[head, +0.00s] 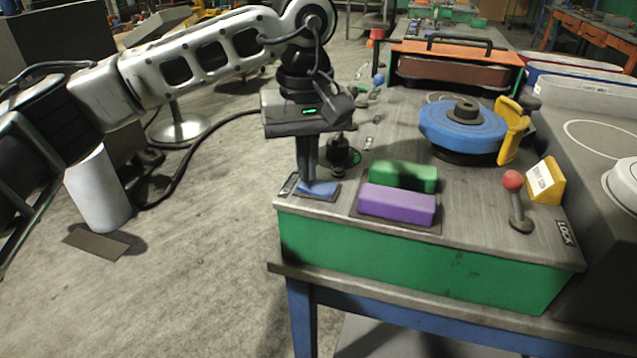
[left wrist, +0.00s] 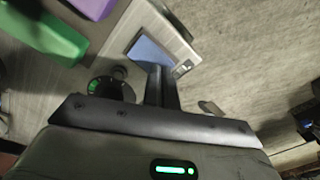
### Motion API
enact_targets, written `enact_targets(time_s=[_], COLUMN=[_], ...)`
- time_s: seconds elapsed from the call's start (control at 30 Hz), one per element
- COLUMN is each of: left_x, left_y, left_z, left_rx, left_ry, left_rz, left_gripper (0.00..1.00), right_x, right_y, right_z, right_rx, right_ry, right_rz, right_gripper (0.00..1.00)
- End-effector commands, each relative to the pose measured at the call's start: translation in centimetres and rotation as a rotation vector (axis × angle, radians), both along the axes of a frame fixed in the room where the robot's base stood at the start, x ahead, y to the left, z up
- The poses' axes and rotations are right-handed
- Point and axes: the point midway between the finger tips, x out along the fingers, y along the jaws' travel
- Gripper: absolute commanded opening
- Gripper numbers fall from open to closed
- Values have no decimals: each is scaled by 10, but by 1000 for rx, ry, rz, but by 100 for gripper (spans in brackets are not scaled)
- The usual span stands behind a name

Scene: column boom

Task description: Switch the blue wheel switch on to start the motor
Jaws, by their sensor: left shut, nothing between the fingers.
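A small blue switch (head: 325,188) sits on a grey plate at the near left corner of the machine top. My left gripper (head: 308,178) points down over it, fingers shut and empty, and hides part of the switch. In the left wrist view the blue switch (left wrist: 147,52) shows on its pale plate, with the left fingertips (left wrist: 157,68) at its edge. I cannot tell whether they touch it or which way it is tipped. A large blue wheel (head: 462,127) lies flat on the machine further back. My right gripper is not in view.
Right of the switch lie a purple block (head: 397,205) and a green block (head: 403,176). A black knob (head: 341,152) stands behind the switch. A red-topped lever (head: 516,196) and a yellow sign (head: 545,182) stand at the right. Open floor lies to the left.

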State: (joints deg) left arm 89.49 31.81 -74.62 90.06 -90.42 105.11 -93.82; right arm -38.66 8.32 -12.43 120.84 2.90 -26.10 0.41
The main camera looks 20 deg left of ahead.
Motion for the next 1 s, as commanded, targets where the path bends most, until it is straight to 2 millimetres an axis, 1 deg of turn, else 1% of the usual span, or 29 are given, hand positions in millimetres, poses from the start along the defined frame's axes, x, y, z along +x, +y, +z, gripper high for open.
enact_targets(time_s=[0.43, 0.57, 0.67, 1.0], left_x=[0, 0, 0, 0], left_y=[0, 0, 0, 0], left_z=[-8, -5, 1, 29], left_rx=[0, 0, 0, -1], left_ry=[0, 0, 0, -2], left_rz=[0, 0, 0, 0], left_gripper=[0, 0, 0, 0], right_x=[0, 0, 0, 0], right_y=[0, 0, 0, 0], right_z=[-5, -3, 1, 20], right_rx=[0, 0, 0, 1], right_ry=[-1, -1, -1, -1], right_rz=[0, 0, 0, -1], right_gripper=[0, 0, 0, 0])
